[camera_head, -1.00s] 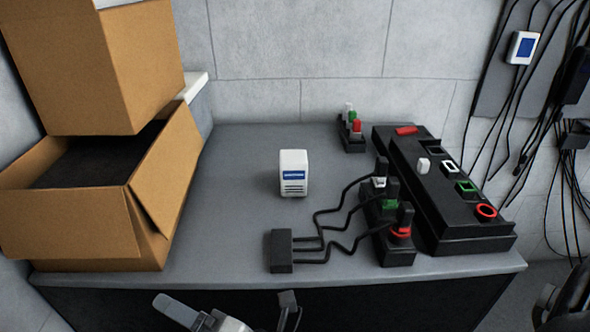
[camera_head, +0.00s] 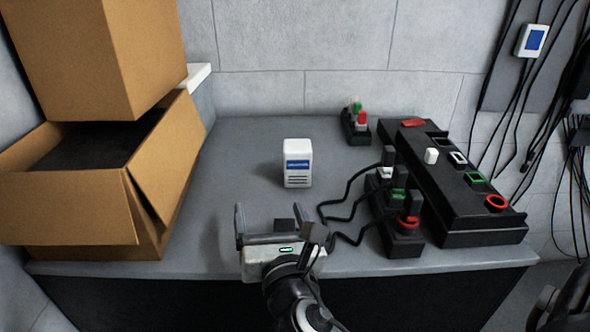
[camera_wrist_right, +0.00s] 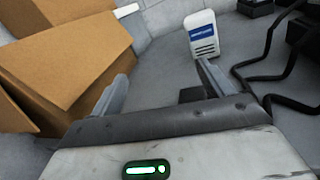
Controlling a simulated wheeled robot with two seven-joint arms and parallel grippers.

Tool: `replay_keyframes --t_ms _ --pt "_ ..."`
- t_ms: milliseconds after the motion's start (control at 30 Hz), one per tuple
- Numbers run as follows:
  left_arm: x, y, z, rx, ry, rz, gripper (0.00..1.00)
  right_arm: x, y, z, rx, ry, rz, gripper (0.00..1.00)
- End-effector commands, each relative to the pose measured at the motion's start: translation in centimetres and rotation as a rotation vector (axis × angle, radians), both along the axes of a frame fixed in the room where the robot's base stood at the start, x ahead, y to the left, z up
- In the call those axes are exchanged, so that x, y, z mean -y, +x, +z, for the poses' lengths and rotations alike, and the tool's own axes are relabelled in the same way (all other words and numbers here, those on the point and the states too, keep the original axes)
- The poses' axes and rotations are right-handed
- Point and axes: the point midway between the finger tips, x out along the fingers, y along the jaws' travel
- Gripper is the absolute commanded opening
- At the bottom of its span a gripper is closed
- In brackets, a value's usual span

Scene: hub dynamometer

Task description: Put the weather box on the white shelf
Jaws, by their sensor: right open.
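The weather box (camera_head: 298,164) is a small white upright box with a blue label and dark slots, standing on the grey bench top. It also shows in the right wrist view (camera_wrist_right: 201,36), beyond the right fingertip. My right gripper (camera_head: 280,222) is open and empty over the front part of the bench, in front of the weather box and apart from it. A white ledge (camera_head: 199,76), perhaps the white shelf, shows at the back left, partly hidden behind the cardboard boxes. My left gripper is not in view.
Cardboard boxes (camera_head: 70,208) are stacked at the left of the grey bench (camera_head: 240,135). A black panel with coloured sockets (camera_head: 455,190) and a cabled plug block (camera_head: 401,243) stand at the right. A small plug holder (camera_head: 356,128) stands at the back. Bench around the weather box is clear.

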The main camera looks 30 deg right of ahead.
Motion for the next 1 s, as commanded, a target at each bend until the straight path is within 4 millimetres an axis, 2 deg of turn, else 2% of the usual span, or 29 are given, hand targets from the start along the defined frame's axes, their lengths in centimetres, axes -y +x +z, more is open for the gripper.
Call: replay_keyframes --t_ms 33,100,267,700,1000 --pt "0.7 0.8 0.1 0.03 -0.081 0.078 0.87 1.6 -0.3 -0.4 -0.024 -0.043 -0.08 0.8" --pt "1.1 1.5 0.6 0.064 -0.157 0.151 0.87 3.2 -0.7 -0.5 -0.056 -0.096 -0.157 0.8" --pt "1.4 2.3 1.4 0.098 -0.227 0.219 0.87 5.0 -0.6 -0.4 -0.092 -0.149 -0.233 0.8" --pt "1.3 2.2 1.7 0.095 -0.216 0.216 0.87 9.5 6.6 -0.3 -0.093 -0.152 -0.234 0.8" --pt "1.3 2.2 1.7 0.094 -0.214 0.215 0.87 10.9 8.6 -0.2 -0.092 -0.15 -0.233 0.8"
